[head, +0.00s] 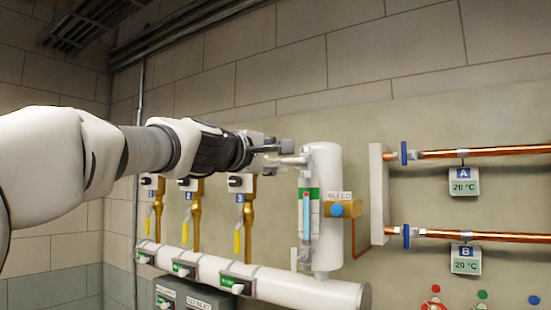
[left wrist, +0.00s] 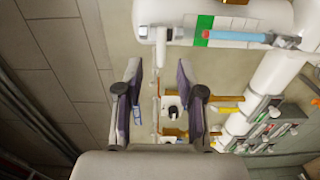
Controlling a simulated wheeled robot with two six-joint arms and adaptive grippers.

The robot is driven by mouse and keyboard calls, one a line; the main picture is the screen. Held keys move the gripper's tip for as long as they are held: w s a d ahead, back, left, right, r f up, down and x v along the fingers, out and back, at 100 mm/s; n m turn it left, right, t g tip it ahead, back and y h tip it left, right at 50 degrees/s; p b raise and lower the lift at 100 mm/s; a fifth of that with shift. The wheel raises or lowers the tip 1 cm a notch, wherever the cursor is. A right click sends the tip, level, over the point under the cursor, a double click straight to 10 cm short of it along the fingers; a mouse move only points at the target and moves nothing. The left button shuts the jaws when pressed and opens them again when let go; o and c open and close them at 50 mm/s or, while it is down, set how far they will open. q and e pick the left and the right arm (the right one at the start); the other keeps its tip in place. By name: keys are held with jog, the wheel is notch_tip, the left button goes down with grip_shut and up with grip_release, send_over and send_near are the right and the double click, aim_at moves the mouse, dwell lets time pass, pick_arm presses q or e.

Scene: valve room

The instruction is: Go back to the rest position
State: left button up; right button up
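My left arm reaches in from the left in the head view. Its gripper (head: 287,146) is up near the top of the white vertical cylinder (head: 325,205), beside a pale handle that sticks out to the left. In the left wrist view the two fingers (left wrist: 159,80) stand apart with nothing between them. The white handle (left wrist: 160,47) shows just beyond the fingertips; I cannot tell whether they touch it. My right gripper is in neither view.
A thick white horizontal pipe (head: 290,288) with several green-marked levers runs below. Brass pipes with yellow handles (head: 236,243) stand behind my arm. Copper pipes (head: 480,236) with blue valves are on the right.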

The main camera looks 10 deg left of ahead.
pick_arm(q)
jog(key=w+a+f+n+g+y+b, duration=0.15)
jog(key=w+f, duration=0.35)
jog(key=f, duration=1.1)
jog(key=w+f+g+b, duration=0.25)
jog(key=w+f, duration=0.35)
jog(key=f, duration=0.9)
jog(key=s+a+f+g+y+b, duration=0.1)
jog(key=s+a+f+g, duration=0.2)
jog(key=f, duration=1.5)
jog(key=s+f+g+y+b, duration=0.1)
jog(key=s+f+g+b, duration=0.2)
jog(key=f, duration=1.5)
jog(key=s+a+f+m+g+y+b, duration=0.1)
jog(key=s+a+f+m+g, duration=0.15)
jog(key=s+f, duration=1.1)
jog(key=s+a+f+m+g+y+b, duration=0.1)
jog(key=s+a+f+m+g+y, duration=0.2)
jog(key=s+f, duration=1.05)
jog(key=s+f+m, duration=0.2)
jog(key=s+m, duration=0.2)
jog(key=s, duration=0.5)
jog(key=s+f+m+g+h+b, duration=0.1)
jog(key=s+m, duration=0.4)
jog(key=s, duration=0.5)
jog(key=shift+s+f, duration=0.25)
jog(key=shift+f, duration=0.25)
